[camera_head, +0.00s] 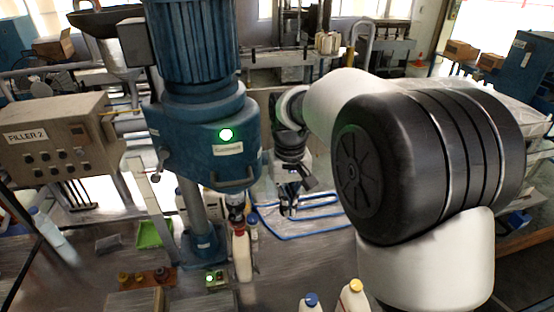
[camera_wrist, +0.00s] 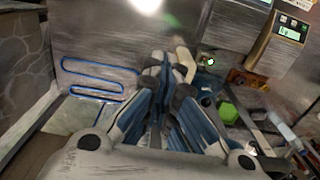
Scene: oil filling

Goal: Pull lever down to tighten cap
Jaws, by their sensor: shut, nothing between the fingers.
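The blue capping machine (camera_head: 205,140) stands left of centre in the head view with its green light lit. A curved handle, which looks like the lever (camera_head: 237,186), runs along the lower front of its head. A white bottle (camera_head: 242,256) stands upright under the machine's spindle, its reddish cap (camera_head: 238,228) at the spindle's lower end. My gripper (camera_head: 289,208) is shut and empty, pointing down to the right of the lever and bottle, apart from both. In the wrist view my gripper (camera_wrist: 164,68) has its fingertips together, and they partly hide the pale bottle (camera_wrist: 186,60).
A green tray (camera_head: 152,234) and small caps on a wooden block (camera_head: 145,277) are at the left. Two bottles with blue and yellow caps (camera_head: 353,297) stand in front. The FILLER 2 control box (camera_head: 60,140) is at left. A blue-edged area (camera_head: 310,222) behind my gripper looks clear.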

